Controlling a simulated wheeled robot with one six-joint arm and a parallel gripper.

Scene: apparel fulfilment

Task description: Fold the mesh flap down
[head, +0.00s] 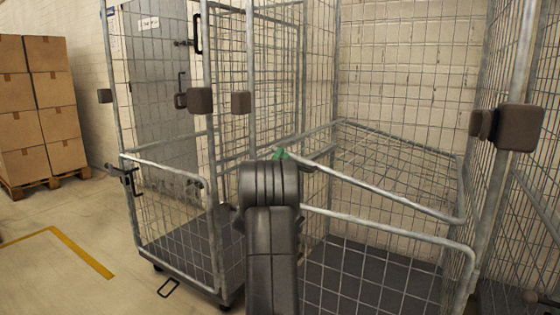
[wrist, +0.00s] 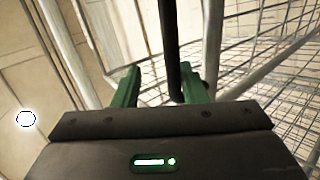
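The mesh flap (head: 385,160) is a grey wire panel with a tubular frame. It lies at a slant inside the right-hand roll cage, its front bar sloping down to the right. Mesh that may be part of it shows at the right of the wrist view (wrist: 262,62). My gripper (wrist: 158,80) has green fingers standing well apart. A dark bar (wrist: 168,40) passes between them in that view, nearer the right finger; I cannot tell whether it touches. In the head view, my gripper's green tip (head: 280,153) is near the flap's left front end, and my arm hides most of it.
The right cage's lower front gate (head: 400,232) stands below the flap. A second roll cage (head: 180,235) stands to the left, with a grey panel (head: 160,80) behind it. Stacked cartons (head: 38,110) are at the far left. Open floor (head: 60,275) lies at the lower left.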

